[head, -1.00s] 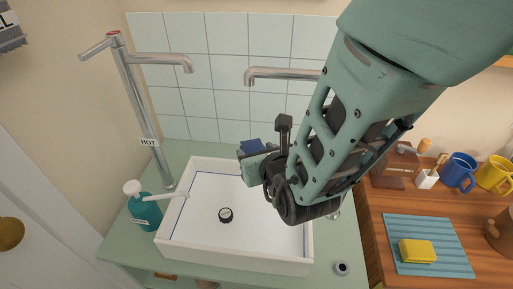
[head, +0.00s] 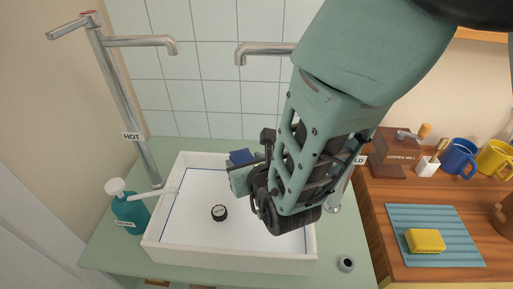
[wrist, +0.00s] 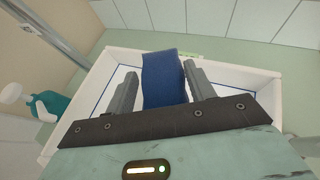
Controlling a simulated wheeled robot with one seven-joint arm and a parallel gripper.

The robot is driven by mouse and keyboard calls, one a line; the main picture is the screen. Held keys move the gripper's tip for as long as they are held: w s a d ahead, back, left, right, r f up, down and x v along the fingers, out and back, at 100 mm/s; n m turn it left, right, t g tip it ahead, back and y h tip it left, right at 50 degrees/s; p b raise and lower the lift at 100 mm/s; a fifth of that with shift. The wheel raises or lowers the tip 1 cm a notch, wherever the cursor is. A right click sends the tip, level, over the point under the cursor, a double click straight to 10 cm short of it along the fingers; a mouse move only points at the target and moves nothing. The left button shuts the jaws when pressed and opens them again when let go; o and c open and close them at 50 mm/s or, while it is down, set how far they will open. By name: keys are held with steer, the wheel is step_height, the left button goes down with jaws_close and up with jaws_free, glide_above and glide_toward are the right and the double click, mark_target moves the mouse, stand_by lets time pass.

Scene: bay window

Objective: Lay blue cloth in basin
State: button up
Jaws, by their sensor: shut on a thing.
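The blue cloth (wrist: 163,80) hangs between the two fingers of my gripper (wrist: 163,92) in the wrist view. A small dark blue part of the cloth (head: 241,157) shows past my gripper (head: 238,172) in the head view. My gripper is shut on it, over the back right part of the white basin (head: 230,257). The basin also shows in the wrist view (wrist: 238,80), behind and around the cloth. A round black and white drain plug (head: 219,213) lies on the basin floor. My arm hides the basin's right side, and the cloth's lower end is hard to make out.
Two metal taps, one labelled HOT (head: 132,136), stand behind the basin. A teal soap bottle (head: 128,210) stands at its left, its spout reaching over the rim. On the wooden counter at right are a yellow sponge (head: 425,241) on a blue mat (head: 405,219) and mugs (head: 458,158).

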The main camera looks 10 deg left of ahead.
steer(key=p, duration=0.4)
steer(key=shift+r, duration=0.35)
steer(key=shift+s+d+f+h+p, duration=0.1)
steer(key=shift+f+h+p, duration=0.2)
steer(key=shift+p, duration=0.25)
step_height(320, 180, down, 10)
steer(key=shift+f+p, duration=0.1)
steer(key=shift+p, duration=0.4)
steer(key=o, duration=1.2)
steer(key=shift+f, duration=0.1)
steer(key=shift+c, duration=0.2)
